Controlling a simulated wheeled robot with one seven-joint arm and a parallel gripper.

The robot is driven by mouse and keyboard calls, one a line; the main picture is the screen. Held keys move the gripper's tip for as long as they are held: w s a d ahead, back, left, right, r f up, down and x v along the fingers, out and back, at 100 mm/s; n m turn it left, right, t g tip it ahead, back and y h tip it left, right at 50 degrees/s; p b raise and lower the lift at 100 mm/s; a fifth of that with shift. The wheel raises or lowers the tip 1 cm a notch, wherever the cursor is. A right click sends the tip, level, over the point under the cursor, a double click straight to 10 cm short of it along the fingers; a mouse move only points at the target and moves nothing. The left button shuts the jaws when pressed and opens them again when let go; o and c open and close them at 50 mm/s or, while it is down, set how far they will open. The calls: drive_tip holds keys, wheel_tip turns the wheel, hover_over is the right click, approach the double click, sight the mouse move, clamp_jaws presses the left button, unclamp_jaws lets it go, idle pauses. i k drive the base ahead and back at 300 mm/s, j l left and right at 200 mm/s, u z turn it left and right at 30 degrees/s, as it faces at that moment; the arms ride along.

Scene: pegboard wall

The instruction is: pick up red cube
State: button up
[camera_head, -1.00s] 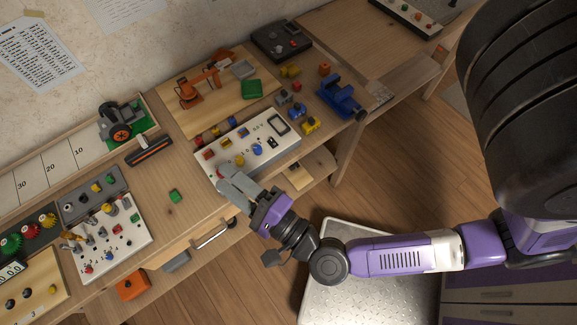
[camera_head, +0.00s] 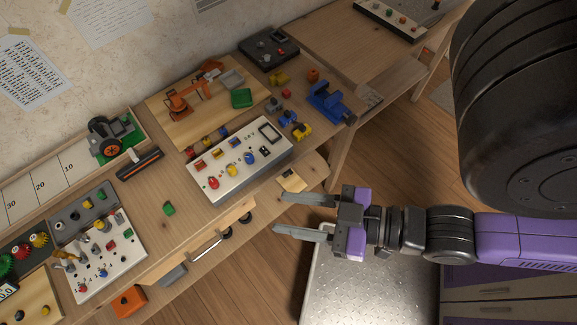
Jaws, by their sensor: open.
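A small red cube-like block (camera_head: 286,93) sits on the wooden workbench (camera_head: 150,190), left of the blue vise (camera_head: 327,102) and behind the yellow and blue pieces. It is small in the head view. My gripper (camera_head: 279,213) is open, with its two grey fingers apart and nothing between them. It points left, in front of the bench's front edge, well below and apart from the red block in the picture.
A white control panel box (camera_head: 240,160) with knobs lies between the bench's middle and front edge. An orange robot arm model (camera_head: 190,90) and green tray (camera_head: 242,98) stand behind it.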

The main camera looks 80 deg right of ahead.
sight(286, 93)
drive_tip(key=k+l+z, duration=0.1)
drive_tip(key=z, duration=1.1)
drive_tip(key=i+l+u, duration=0.2)
drive_tip(key=l+u, duration=0.15)
drive_tip(key=l, duration=1.05)
drive_tip(key=l+u, duration=0.3)
drive_tip(key=l, duration=1.05)
drive_tip(key=i+j, duration=0.1)
drive_tip(key=j, duration=0.25)
